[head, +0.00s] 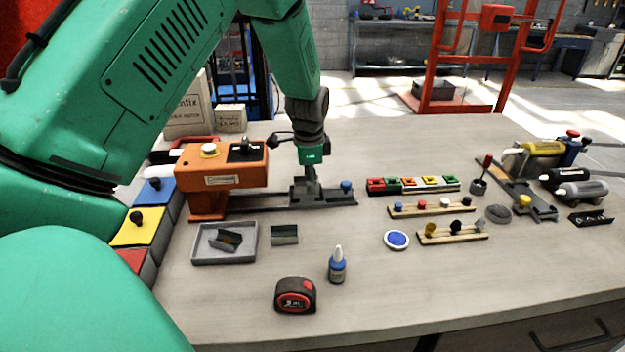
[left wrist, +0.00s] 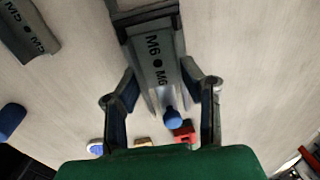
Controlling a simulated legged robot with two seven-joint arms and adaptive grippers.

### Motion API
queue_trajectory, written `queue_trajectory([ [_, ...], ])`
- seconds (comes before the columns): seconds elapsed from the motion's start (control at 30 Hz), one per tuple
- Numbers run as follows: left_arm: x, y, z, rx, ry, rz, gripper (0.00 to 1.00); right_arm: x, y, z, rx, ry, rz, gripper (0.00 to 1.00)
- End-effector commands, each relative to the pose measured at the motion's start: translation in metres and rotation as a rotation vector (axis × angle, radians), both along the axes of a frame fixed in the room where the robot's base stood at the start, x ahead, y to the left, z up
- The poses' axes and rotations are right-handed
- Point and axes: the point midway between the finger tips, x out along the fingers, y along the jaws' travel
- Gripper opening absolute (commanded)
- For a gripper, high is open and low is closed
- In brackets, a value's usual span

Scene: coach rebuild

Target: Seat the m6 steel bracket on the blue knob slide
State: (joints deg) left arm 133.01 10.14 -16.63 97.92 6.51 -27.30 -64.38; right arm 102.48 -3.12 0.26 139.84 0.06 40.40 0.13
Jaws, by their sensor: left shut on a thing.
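The grey steel bracket marked M6 (left wrist: 152,48) is between the fingers of my left gripper (left wrist: 158,70), which is shut on it. In the head view my left gripper (head: 310,178) points down over the dark slide (head: 330,198), which has a blue knob (head: 346,185) at its right end. The blue knob also shows in the left wrist view (left wrist: 172,118), just beyond the bracket. The bracket is at or just above the slide; I cannot tell whether it is fully down. In the head view it is mostly hidden by the fingers. My right gripper is not in view.
An orange unit (head: 222,178) stands left of the slide. A grey tray (head: 198,257) with a bracket in it, a loose grey bracket (head: 285,235), a tape measure (head: 295,295) and a blue bottle (head: 337,268) are in front. Knob racks (head: 445,210) lie to the right.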

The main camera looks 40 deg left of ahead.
Motion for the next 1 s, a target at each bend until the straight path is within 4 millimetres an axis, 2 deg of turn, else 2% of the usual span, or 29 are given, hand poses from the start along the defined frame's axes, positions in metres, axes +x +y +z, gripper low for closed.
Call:
queue_trajectory([
  [0.57,0.0002,-0.0016,-0.0002,0.002,0.000,-0.001,0.00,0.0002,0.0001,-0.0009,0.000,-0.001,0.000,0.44],
  [1.0,-0.0006,-0.0005,-0.0009,0.000,-0.001,-0.001,0.00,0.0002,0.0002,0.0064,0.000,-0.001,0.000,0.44],
])
